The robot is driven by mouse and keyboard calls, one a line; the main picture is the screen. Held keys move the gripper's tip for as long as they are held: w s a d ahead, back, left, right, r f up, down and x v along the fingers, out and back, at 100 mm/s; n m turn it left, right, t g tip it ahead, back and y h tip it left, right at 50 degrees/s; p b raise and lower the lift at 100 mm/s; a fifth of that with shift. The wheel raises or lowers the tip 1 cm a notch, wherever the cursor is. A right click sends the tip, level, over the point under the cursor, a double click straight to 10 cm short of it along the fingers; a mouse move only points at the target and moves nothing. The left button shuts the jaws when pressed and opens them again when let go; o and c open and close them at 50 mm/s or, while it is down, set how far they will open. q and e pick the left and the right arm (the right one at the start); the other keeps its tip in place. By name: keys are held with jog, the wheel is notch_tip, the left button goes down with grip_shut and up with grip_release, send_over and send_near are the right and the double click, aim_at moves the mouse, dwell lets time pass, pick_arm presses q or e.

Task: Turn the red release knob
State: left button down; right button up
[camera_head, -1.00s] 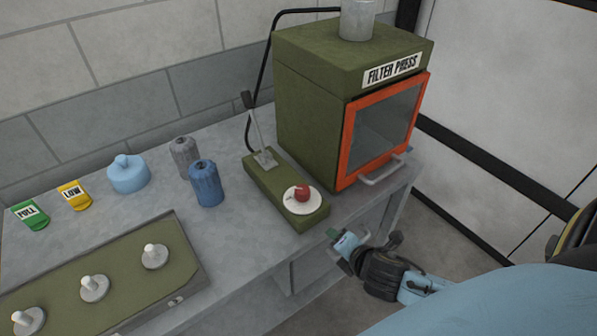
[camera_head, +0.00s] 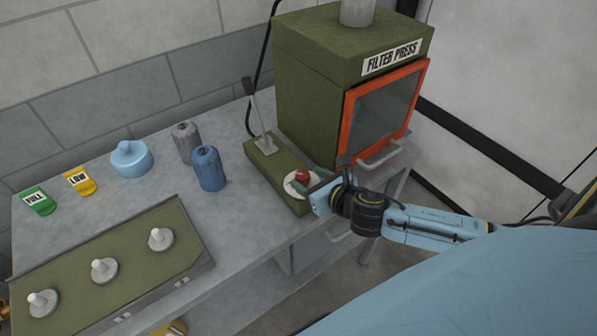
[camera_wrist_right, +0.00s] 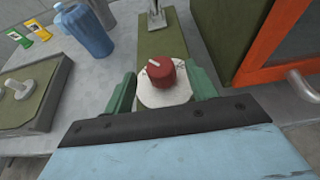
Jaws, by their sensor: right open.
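The red release knob (camera_head: 302,175) sits on a white round plate at the near end of a green base (camera_head: 262,160) on the bench. It also shows in the right wrist view (camera_wrist_right: 161,72), with a pale pointer mark on top. My right gripper (camera_head: 315,183) is at the near side of the knob. In the right wrist view its green fingers (camera_wrist_right: 163,95) are open, one on each side of the white plate, with the knob between and slightly beyond them. I see no clear contact with the knob. My left gripper is not in view.
A lever (camera_head: 256,115) stands on the far end of the green base. The filter press (camera_head: 310,95), with an orange-framed door and handle (camera_head: 380,155), is just right. A blue bottle (camera_head: 208,170), a grey bottle (camera_head: 186,142) and a green tray (camera_head: 130,265) with white knobs lie left.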

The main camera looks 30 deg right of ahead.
aim_at(304, 176)
jog(key=x, duration=0.5)
jog(key=shift+w+f, duration=0.15)
jog(key=shift+w, duration=0.15)
jog(key=c, duration=1)
